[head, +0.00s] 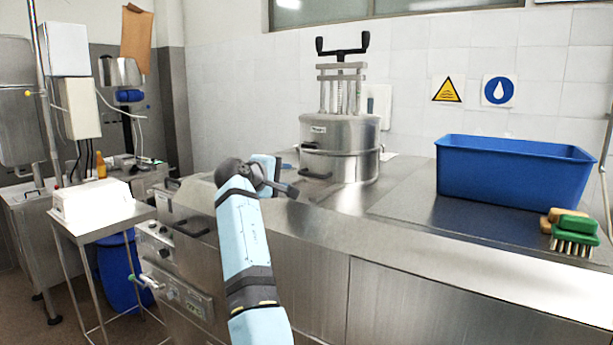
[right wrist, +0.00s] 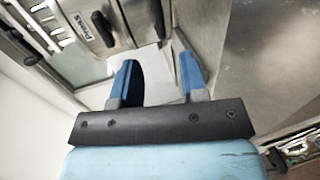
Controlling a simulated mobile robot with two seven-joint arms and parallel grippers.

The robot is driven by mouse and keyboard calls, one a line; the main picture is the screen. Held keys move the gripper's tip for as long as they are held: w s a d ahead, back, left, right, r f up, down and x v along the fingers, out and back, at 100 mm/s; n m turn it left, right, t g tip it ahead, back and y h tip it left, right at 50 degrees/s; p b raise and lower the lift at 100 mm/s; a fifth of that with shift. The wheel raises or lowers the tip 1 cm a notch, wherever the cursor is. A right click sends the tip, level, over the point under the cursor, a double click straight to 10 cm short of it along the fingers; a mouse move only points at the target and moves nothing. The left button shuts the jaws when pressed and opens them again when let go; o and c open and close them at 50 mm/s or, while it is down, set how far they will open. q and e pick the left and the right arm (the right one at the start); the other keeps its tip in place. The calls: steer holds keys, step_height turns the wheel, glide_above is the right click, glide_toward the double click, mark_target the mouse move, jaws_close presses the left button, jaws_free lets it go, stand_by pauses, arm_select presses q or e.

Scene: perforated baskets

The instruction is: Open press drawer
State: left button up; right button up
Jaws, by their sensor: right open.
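The press (head: 341,130) is a round steel vessel with a screw and a black T-handle on top, standing on the steel counter. Its lower part, the drawer (head: 345,168), has a dark handle (head: 315,176) at the front and looks shut. In the right wrist view the "Press" label (right wrist: 73,32) and a dark handle (right wrist: 103,29) show at the upper left. My right gripper (head: 290,184) is left of the press in the head view, apart from the handle. Its blue fingers (right wrist: 158,75) are spread and empty. My left gripper is not in view.
A blue tub (head: 510,172) and a green brush (head: 574,232) stand on the counter at the right. A white box (head: 92,205) sits on a small side table at the left. The counter (head: 400,240) in front of the press is clear.

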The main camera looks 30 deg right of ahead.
mark_target(308, 175)
steer(key=p+x, duration=0.2)
steer(key=x, duration=0.8)
steer(key=shift+d, duration=0.25)
jaws_close()
